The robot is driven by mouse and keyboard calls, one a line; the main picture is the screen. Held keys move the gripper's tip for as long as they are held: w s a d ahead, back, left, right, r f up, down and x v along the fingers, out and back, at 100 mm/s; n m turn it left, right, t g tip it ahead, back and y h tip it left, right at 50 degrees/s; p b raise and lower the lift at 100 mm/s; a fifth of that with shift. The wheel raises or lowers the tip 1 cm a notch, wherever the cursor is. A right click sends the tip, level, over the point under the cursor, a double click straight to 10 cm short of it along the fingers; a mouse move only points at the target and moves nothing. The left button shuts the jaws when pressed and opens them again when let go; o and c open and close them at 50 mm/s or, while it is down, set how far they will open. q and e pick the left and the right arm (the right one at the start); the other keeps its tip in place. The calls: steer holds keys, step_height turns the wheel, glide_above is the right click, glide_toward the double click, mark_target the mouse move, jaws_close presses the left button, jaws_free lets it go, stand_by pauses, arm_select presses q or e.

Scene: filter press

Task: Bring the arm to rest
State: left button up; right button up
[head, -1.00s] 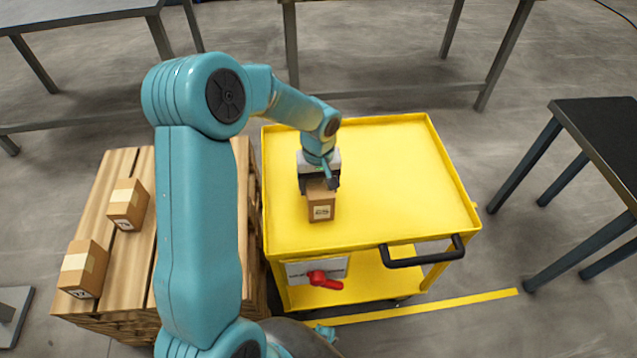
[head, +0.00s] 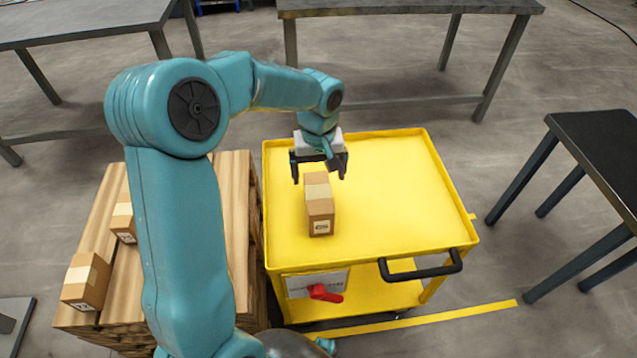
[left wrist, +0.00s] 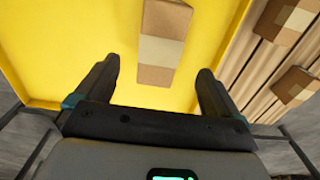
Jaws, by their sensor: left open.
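My left gripper (head: 320,172) is open and empty above the yellow cart. A cardboard box (head: 319,205) stands on the cart top just in front of and below the fingers, apart from them. In the left wrist view my left gripper (left wrist: 155,88) has its two fingers spread wide, and the box (left wrist: 163,45) shows beyond the gap between them. My left arm reaches in from the left over the pallet. My right gripper is not in view.
The yellow cart (head: 400,190) has a raised rim and a black handle (head: 422,267). A wooden pallet stack (head: 238,215) at left holds cardboard boxes (head: 86,280), partly behind my arm. Grey tables (head: 410,8) stand at the back, a dark table (head: 600,130) at right. Most of the cart top is clear.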

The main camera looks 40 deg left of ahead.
arm_select(q)
steer(key=shift+r, duration=0.9)
